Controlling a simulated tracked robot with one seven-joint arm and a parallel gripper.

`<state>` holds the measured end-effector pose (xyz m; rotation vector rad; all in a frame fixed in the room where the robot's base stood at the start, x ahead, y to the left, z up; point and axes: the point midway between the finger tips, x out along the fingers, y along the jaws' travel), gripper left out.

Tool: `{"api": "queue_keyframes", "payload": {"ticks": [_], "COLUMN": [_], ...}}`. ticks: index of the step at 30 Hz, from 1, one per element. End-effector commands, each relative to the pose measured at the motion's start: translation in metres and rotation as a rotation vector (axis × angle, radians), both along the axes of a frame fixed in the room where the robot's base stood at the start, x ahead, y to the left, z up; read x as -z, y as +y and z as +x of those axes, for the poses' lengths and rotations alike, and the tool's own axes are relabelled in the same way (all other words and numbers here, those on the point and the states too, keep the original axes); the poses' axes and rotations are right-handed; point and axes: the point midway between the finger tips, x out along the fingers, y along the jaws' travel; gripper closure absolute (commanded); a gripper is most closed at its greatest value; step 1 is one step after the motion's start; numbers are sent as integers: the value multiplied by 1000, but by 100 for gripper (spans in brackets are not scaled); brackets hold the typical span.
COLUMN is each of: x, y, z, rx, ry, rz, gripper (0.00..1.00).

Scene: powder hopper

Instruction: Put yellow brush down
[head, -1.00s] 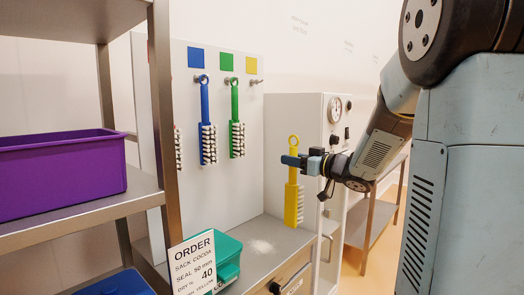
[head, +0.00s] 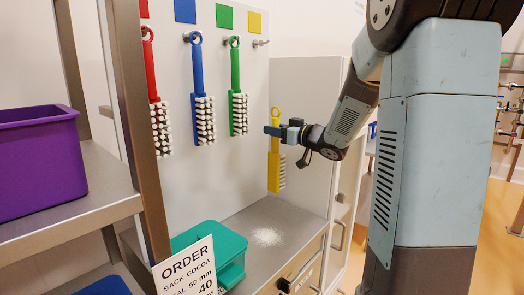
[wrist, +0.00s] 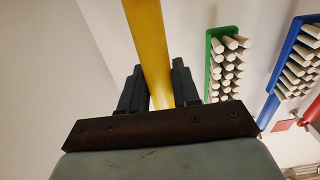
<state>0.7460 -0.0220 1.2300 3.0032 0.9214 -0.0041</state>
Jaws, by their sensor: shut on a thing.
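The yellow brush (head: 274,170) hangs upright from my gripper (head: 274,132), ring end up and bristles down, above the grey counter (head: 290,213). My gripper is shut on its handle; in the wrist view the yellow handle (wrist: 148,50) runs between the two dark fingers (wrist: 158,90). The brush is apart from the board. A yellow square (head: 254,22) marks an empty peg (head: 261,43) on the white board, up and left of the brush.
Red (head: 151,70), blue (head: 198,75) and green (head: 236,75) brushes hang on the board to the left. A white powder patch (head: 267,237), a teal box (head: 212,250) and an order sign (head: 188,272) are on or near the counter. A purple bin (head: 38,165) stands on a shelf.

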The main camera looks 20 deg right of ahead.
Motion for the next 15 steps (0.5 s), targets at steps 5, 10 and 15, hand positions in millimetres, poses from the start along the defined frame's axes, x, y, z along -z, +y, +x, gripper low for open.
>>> {"api": "queue_keyframes", "payload": {"ticks": [5, 10, 15], "x": [16, 40, 61], "y": [7, 13, 18], "z": [33, 54, 71], "rx": [5, 7, 8], "ry": [3, 3, 2], "rz": [2, 1, 1], "gripper": [100, 100, 100]}}
